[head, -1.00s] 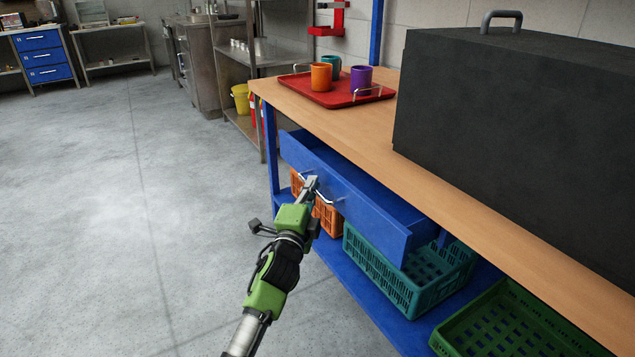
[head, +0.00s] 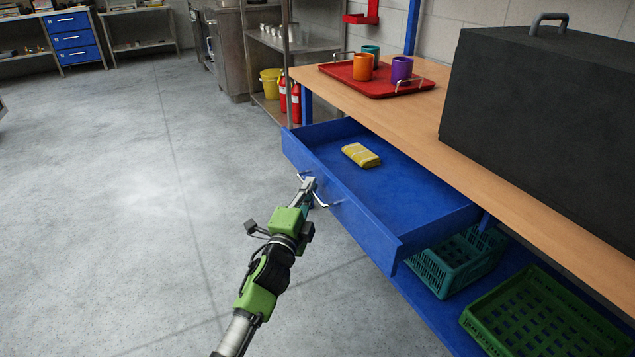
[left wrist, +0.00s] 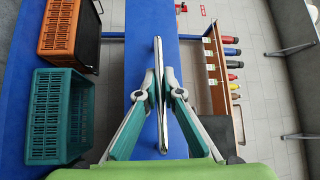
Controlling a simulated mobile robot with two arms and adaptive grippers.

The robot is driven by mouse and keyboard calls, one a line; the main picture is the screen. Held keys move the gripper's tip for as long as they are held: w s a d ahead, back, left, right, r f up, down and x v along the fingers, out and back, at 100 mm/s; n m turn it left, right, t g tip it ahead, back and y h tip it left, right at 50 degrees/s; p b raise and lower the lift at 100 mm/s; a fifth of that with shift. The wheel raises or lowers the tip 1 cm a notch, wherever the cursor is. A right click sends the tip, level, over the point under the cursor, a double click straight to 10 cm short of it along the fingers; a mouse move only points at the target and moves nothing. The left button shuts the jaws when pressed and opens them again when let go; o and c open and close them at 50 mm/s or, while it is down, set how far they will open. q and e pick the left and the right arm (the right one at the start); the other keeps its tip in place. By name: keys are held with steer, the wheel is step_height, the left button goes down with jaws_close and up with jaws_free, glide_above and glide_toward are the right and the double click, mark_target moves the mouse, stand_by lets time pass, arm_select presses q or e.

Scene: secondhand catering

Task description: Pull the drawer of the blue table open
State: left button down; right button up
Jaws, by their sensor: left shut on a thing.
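The blue table has a wooden top (head: 400,130) and a wide blue drawer (head: 365,215) under it. The drawer stands well out from the table, and its inside shows. A yellow packet (head: 361,155) lies in it. A metal bar handle (head: 322,203) is on the drawer front. My left gripper (head: 307,184) is shut on this handle. In the left wrist view, the two fingers (left wrist: 162,90) close from both sides on the handle (left wrist: 158,50), in front of the blue drawer front. My right gripper is not in view.
On the tabletop are a red tray (head: 380,88) with cups and a large dark box (head: 530,100). A teal crate (head: 455,262) and a green crate (head: 535,320) sit on the lower shelf. The floor (head: 120,220) left of the table is clear.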

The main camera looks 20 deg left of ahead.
arm_select(q)
steer(key=shift+s+a, duration=0.35)
steer(key=shift+a, duration=0.05)
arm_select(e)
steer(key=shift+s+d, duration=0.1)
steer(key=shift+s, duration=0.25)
arm_select(q)
steer(key=c, duration=2.2)
jaws_free()
steer(key=shift+o, duration=0.2)
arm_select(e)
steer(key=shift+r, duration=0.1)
arm_select(q)
steer(key=s+d+f, duration=0.1)
steer(key=s, duration=1)
steer(key=shift+s+d+f, duration=0.3)
steer(key=shift+s, duration=0.1)
